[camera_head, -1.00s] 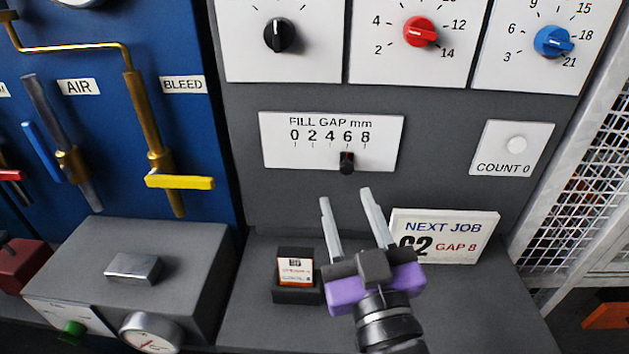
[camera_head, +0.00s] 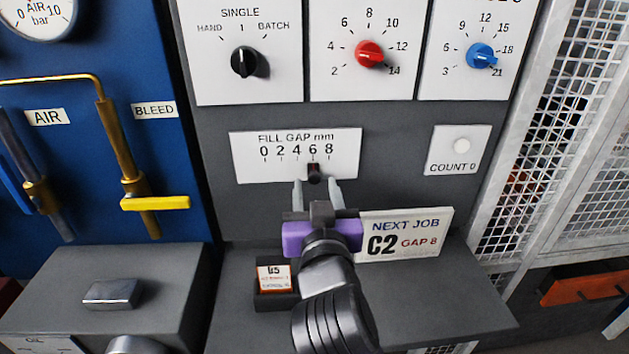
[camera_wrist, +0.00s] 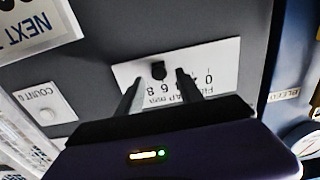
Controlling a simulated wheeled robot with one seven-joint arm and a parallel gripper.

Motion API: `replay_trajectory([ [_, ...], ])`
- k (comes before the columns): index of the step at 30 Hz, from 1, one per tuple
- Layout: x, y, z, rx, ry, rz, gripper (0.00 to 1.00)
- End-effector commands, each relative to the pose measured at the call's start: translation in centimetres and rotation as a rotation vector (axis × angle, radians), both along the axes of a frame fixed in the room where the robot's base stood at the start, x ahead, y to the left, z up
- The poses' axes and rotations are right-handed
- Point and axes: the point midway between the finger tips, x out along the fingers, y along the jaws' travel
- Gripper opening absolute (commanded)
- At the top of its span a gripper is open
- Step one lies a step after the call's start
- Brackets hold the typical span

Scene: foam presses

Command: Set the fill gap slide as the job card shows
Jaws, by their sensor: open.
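The fill gap slide's black knob (camera_head: 314,172) stands under the 6 on the white FILL GAP mm scale plate (camera_head: 252,172), which reads 0 2 4 6 8. The job card (camera_head: 405,232) says NEXT JOB, C2, GAP 8 and leans at the right on the shelf. My gripper (camera_head: 317,184) is open, its two fingers pointing at the slide knob from just below in the head view. In the wrist view the knob (camera_wrist: 158,70) shows between the two finger tips (camera_wrist: 157,82). I cannot tell whether either finger touches it.
A COUNT 0 plate (camera_head: 459,150) is right of the scale. Black, red and blue dials (camera_head: 369,54) sit above. A small block with a label (camera_head: 274,280) is on the shelf at left. A yellow-handled BLEED lever (camera_head: 155,203) is further left. A mesh guard (camera_head: 520,130) bounds the right.

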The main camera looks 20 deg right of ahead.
Motion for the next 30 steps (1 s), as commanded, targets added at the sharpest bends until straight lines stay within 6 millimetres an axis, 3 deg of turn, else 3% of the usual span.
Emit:
replay_trajectory([
  [6,1.7,-0.5,0.0,0.0,0.0,0.001,0.44],
  [14,1.8,-0.6,0.0,0.0,0.0,0.001,0.44],
  [21,1.8,-0.6,0.0,0.0,0.0,0.001,0.01],
  [30,1.7,-0.5,0.0,0.0,0.0,0.001,0.0],
])
